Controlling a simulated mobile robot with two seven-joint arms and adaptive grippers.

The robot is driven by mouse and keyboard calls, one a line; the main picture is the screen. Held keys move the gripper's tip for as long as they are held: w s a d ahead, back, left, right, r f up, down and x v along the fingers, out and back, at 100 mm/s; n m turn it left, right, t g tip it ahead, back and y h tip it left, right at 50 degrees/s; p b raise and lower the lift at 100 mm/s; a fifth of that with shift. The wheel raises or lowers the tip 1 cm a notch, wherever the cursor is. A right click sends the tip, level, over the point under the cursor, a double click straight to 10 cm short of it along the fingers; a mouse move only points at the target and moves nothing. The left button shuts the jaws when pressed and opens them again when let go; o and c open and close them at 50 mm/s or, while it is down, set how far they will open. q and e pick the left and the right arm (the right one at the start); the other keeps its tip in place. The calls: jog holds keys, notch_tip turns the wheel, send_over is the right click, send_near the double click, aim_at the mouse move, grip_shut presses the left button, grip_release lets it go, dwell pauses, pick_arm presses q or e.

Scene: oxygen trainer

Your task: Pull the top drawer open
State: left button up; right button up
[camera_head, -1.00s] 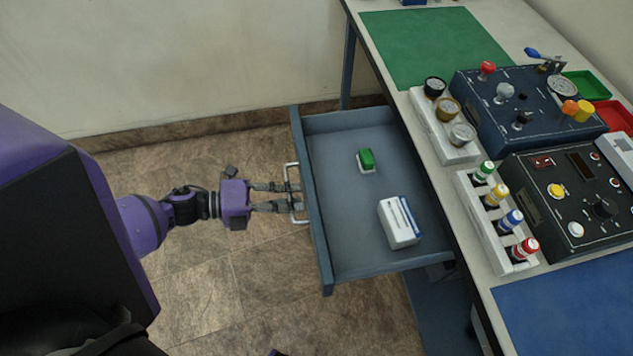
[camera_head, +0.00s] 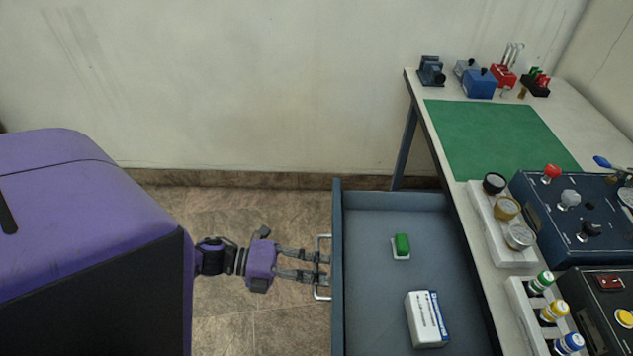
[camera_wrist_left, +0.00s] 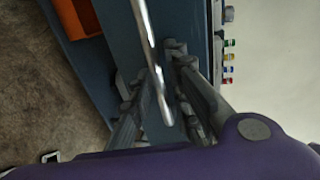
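The top drawer (camera_head: 395,205) stands pulled out from the workbench, its blue-grey front facing left in the head view. Its metal bar handle (camera_head: 317,238) sits on that front and crosses the left wrist view as a bright bar (camera_wrist_left: 146,35). My left gripper (camera_head: 325,266) is at the handle, with a finger on each side of the bar, and it looks shut on it. The fingers also show in the left wrist view (camera_wrist_left: 158,85). The exact contact is partly hidden. My right gripper is not in view.
In the drawer lie a green object (camera_head: 402,243) and a white-blue box (camera_head: 427,320). The workbench (camera_head: 420,88) carries a green mat (camera_head: 495,135), a gauge rack (camera_head: 480,215), coloured bottles (camera_head: 553,311) and control boxes. An orange object (camera_wrist_left: 77,16) shows below.

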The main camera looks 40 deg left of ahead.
pick_arm(q)
jog(key=shift+a, duration=0.1)
jog(key=v, duration=1.1)
jog(key=shift+s+a, duration=0.3)
